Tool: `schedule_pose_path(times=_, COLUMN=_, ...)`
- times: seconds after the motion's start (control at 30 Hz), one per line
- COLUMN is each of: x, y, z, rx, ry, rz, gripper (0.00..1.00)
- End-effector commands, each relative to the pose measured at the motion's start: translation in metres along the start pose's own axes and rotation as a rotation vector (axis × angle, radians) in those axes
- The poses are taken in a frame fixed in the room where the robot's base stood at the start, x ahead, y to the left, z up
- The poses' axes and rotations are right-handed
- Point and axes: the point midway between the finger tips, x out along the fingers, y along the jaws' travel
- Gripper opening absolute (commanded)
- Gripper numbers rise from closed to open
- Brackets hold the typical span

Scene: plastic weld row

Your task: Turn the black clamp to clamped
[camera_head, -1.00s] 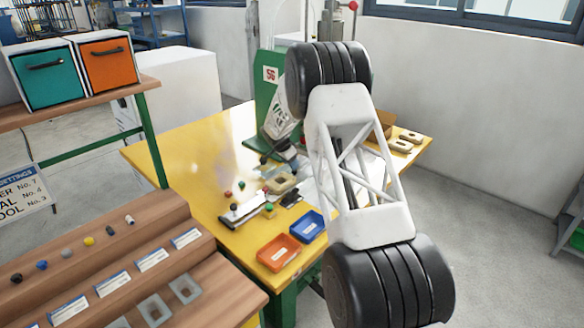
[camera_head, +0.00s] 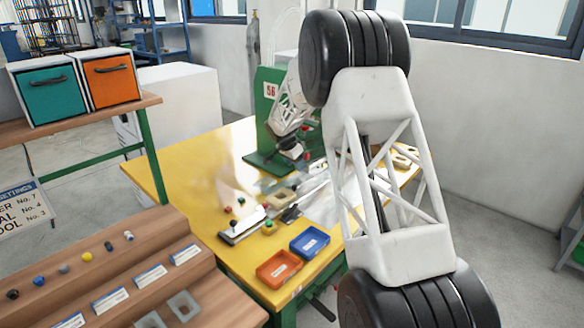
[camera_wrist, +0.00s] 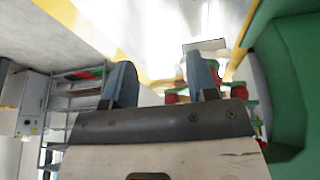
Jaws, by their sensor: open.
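The black clamp is not clear in either view. A small dark piece (camera_head: 291,214) lies on the yellow table beside a tan block (camera_head: 279,198) and may be it, but its setting cannot be told. A pale bar with a black knob (camera_head: 234,224) lies just left of it. My gripper (camera_head: 304,155) is above the table, by the foot of the green press (camera_head: 269,110), beyond these small parts. In the wrist view my gripper (camera_wrist: 160,80) has its two blue-grey fingers wide apart with nothing between them. Red knobs (camera_wrist: 240,91) show near its right finger.
An orange bin (camera_head: 278,268) and a blue bin (camera_head: 309,242) stand at the table's front edge. A wooden stepped rack (camera_head: 130,245) with coloured knobs stands front left. The table's left part (camera_head: 175,165) is clear. The green press stands close to my wrist.

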Motion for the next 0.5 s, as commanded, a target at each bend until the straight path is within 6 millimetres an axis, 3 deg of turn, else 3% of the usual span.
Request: schedule_pose_path(times=0.5, x=-0.049, y=0.048, z=-0.004, rx=-0.061, ry=-0.018, rz=-0.010, gripper=0.53)
